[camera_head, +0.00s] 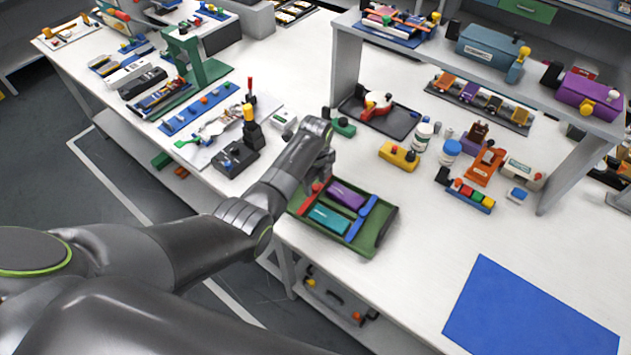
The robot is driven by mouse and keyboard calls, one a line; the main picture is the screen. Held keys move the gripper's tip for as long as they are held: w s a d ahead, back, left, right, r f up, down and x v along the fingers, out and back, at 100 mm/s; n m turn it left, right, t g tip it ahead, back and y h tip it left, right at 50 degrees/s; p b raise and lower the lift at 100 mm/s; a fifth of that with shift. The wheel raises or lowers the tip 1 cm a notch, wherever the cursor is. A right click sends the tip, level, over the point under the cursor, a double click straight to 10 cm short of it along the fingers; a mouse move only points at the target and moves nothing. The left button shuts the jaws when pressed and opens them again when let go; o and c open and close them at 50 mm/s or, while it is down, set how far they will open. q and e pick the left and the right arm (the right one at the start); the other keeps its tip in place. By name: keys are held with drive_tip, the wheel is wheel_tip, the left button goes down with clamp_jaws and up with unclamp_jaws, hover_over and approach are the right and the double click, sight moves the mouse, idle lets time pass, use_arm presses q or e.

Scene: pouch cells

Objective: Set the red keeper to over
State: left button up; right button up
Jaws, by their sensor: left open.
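A green tray (378,243) sits near the front edge of the white bench. It holds a purple pouch cell (346,195) and a teal pouch cell (329,219). The red keeper (305,203) is a narrow bar at the left ends of the cells; its upper part is close to my gripper and partly hidden. A blue keeper (361,219) lies at the right ends of the cells. Whether either bar overlaps the cells is too small to tell. My left gripper (323,176) is open above the tray's upper left corner, by the red keeper. Contact cannot be told. My right gripper is not seen.
A dark tray (400,124) and a yellow block (398,157) stand behind the green tray. White bottles and an orange fixture (485,167) are to the right, under a raised shelf (450,62). A black post device (236,158) stands left. The bench around the blue mat (530,310) is clear.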

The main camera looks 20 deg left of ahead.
use_arm(q)
clamp_jaws()
drive_tip(key=shift+d, duration=0.1)
drive_tip(key=shift+s+d+r+p, duration=0.1)
drive_tip(key=shift+s+d+p, duration=0.05)
drive_tip(key=shift+d+p, duration=0.2)
drive_tip(key=shift+s+d+p, duration=0.15)
drive_tip(key=shift+d+p, duration=0.05)
drive_tip(key=shift+d, duration=0.4)
drive_tip(key=shift+s+d+p, duration=0.15)
drive_tip(key=shift+d+p, duration=0.05)
drive_tip(key=shift+d, duration=0.45)
unclamp_jaws()
